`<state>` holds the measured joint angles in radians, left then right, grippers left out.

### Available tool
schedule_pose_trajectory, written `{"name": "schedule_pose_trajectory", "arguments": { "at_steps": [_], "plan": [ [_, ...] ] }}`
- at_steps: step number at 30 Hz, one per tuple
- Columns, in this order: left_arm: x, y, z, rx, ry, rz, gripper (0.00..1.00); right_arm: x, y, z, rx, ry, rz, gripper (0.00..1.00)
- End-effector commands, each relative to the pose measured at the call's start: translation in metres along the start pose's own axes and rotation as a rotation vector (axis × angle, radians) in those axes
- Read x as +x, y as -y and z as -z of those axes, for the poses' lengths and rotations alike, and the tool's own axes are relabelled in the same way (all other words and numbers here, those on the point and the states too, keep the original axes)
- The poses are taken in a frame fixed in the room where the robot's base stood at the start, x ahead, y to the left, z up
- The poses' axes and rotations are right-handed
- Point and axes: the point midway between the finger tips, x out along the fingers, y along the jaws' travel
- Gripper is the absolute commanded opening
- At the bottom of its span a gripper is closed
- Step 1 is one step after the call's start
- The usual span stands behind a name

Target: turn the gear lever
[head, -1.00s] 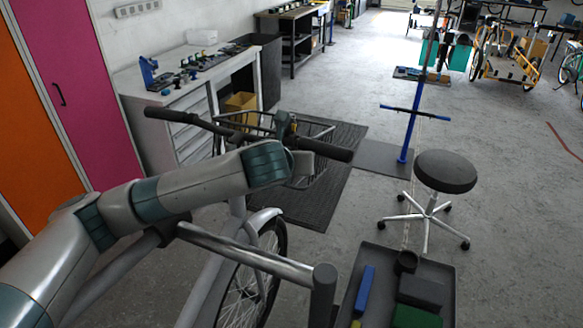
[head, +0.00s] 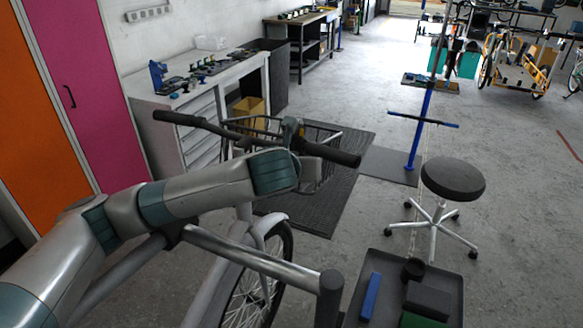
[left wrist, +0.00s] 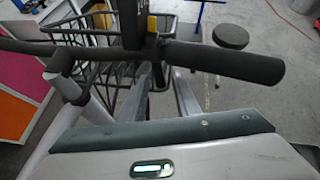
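The bike's handlebar crosses the middle of the head view, with a dark grip (head: 335,154) at its right end. The same grip (left wrist: 230,62) runs across the left wrist view. A dark upright part (left wrist: 130,22) with a small yellow mark beside it stands at the grip's inner end; I cannot clearly make out which part is the gear lever. My left arm reaches from the left, with its wrist just in front of the handlebar near this spot. My right gripper is not in view.
A metal bar (head: 255,262) with a dark upright end lies in front of the handlebar. A tray (head: 455,285) with blue, black and green items is at lower right. A stool (head: 452,180) and a blue stand (head: 418,130) are beyond.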

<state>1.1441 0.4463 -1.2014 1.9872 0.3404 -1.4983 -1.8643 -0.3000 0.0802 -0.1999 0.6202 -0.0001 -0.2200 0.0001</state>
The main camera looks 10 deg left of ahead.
Motion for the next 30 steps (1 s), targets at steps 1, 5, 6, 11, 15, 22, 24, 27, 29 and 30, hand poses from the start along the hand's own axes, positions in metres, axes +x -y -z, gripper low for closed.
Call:
{"name": "schedule_pose_trajectory", "arguments": {
  "at_steps": [1, 5, 6, 11, 15, 22, 24, 27, 29, 30],
  "plan": [
    [-0.003, 0.0, 0.0, 0.0, 0.001, 0.001, 0.29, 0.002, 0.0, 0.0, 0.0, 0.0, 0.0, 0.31],
    [-0.014, 0.0, 0.001, 0.0, 0.002, 0.002, 0.29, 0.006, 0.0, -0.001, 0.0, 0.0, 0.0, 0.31],
    [-0.02, 0.0, 0.001, 0.0, 0.002, 0.003, 0.29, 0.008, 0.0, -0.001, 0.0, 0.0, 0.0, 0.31],
    [-0.046, 0.001, 0.001, 0.002, 0.003, 0.004, 0.29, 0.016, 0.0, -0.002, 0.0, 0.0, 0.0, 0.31],
    [-0.075, 0.0, 0.001, 0.002, 0.005, 0.003, 0.29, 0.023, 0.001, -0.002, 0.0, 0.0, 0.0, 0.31],
    [-0.122, 0.0, 0.001, 0.001, 0.006, 0.003, 0.29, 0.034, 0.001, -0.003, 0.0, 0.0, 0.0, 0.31],
    [-0.134, 0.0, 0.001, 0.001, 0.005, 0.004, 0.29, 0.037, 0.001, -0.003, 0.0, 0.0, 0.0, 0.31],
    [-0.15, 0.001, 0.0, 0.002, 0.004, 0.003, 0.29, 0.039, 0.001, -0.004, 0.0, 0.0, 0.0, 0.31],
    [-0.157, 0.001, 0.0, 0.001, 0.003, 0.003, 0.29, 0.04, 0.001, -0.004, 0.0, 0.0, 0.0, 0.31],
    [-0.161, 0.0, 0.0, 0.0, 0.003, 0.003, 0.29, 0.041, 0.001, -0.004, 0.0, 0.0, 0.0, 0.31]
  ]
}}
